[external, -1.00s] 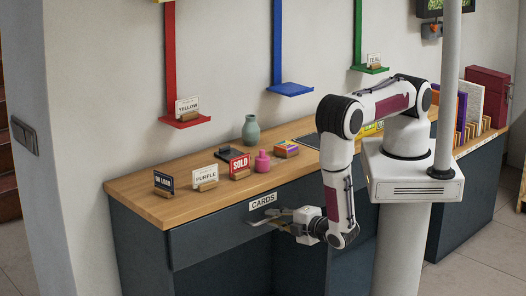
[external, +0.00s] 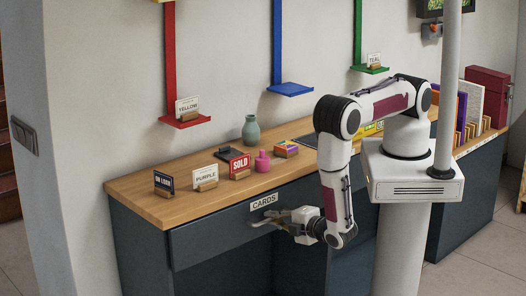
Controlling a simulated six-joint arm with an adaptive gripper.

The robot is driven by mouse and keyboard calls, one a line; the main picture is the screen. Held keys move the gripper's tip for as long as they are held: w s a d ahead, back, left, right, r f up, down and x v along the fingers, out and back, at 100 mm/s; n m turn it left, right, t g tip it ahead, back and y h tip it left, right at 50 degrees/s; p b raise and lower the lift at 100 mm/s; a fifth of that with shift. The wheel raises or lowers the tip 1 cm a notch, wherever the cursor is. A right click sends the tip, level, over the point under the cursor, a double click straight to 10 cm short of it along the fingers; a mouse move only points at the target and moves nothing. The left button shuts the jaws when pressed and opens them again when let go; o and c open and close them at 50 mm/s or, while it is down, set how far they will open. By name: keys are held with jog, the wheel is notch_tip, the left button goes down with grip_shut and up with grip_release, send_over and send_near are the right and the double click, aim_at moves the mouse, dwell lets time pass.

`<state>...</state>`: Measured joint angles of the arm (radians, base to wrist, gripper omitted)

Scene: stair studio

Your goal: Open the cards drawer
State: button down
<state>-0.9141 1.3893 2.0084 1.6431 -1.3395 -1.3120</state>
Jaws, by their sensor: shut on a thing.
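The cards drawer (external: 215,231) is a dark grey front under the wooden counter, with a white label (external: 264,201) reading CARDS. It looks flush or nearly flush with the cabinet; I cannot tell a small gap. My gripper (external: 266,222) is at the drawer front just below the label, coming in from the right. It is shut on the drawer's handle, which is mostly hidden behind the fingers.
Red (external: 185,121), blue (external: 290,89) and green (external: 369,69) ledges are on the wall. Below the drawer is an open recess.

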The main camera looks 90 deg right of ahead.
jog(key=f+v, duration=0.3)
jog(key=v, duration=1)
jog(key=shift+s+a+r, duration=0.15)
jog(key=shift+s+a, duration=0.2)
jog(key=shift+a, duration=0.2)
jog(key=c, duration=2.5)
grip_release()
jog(key=shift+d, duration=0.1)
jog(key=shift+s, duration=0.15)
jog(key=shift+v, duration=5.95)
